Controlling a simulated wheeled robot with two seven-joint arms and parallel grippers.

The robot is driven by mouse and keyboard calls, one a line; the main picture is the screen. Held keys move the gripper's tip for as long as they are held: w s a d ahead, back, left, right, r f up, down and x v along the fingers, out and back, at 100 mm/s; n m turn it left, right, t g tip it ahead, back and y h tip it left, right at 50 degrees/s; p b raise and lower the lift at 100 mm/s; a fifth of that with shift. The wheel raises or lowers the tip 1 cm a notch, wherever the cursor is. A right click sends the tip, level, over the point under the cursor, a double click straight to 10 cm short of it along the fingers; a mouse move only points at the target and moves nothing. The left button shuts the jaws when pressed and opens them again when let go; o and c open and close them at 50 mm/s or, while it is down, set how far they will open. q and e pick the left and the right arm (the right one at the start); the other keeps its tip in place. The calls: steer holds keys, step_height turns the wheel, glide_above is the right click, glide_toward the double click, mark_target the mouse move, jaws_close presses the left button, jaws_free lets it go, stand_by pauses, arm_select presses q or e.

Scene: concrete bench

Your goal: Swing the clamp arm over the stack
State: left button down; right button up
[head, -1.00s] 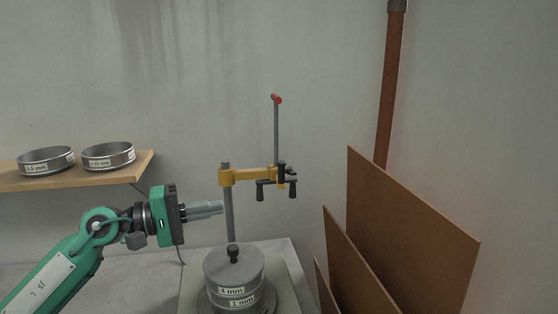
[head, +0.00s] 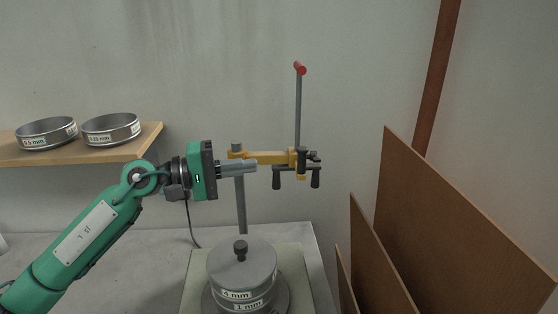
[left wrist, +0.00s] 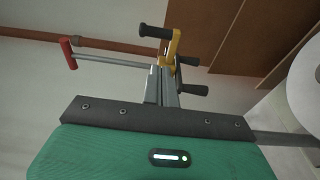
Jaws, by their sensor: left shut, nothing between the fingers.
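The yellow clamp arm (head: 275,157) sits on top of a grey upright post (head: 241,205) and points right, not over the stack. Its outer end carries a tall rod with a red tip (head: 299,69) and black handles (head: 296,176). The stack of round metal sieves (head: 242,268) has a lid with a black knob, below and in front of the post. My left gripper (head: 254,165) is shut and empty, its fingers across the clamp arm near the post; contact is unclear. The wrist view shows the fingers (left wrist: 167,88) pointing toward the yellow arm (left wrist: 173,48). My right gripper is not in view.
Several brown boards (head: 430,220) lean on the right, beside a rust-coloured pipe (head: 437,75). A wooden shelf (head: 85,150) with two sieves is at the left. The bench (head: 150,262) is clear left of the stack.

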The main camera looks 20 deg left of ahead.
mark_target(283, 160)
arm_select(q)
steer(key=p+x, duration=0.2)
steer(key=x, duration=0.2)
steer(key=p+x, duration=0.3)
steer(key=x, duration=0.1)
steer(key=shift+w+d+r, duration=0.15)
steer(key=shift+r, duration=0.05)
steer(key=shift+w+d+f+p, duration=0.15)
steer(key=shift+w+d+p, duration=0.2)
steer(key=shift+d, duration=0.25)
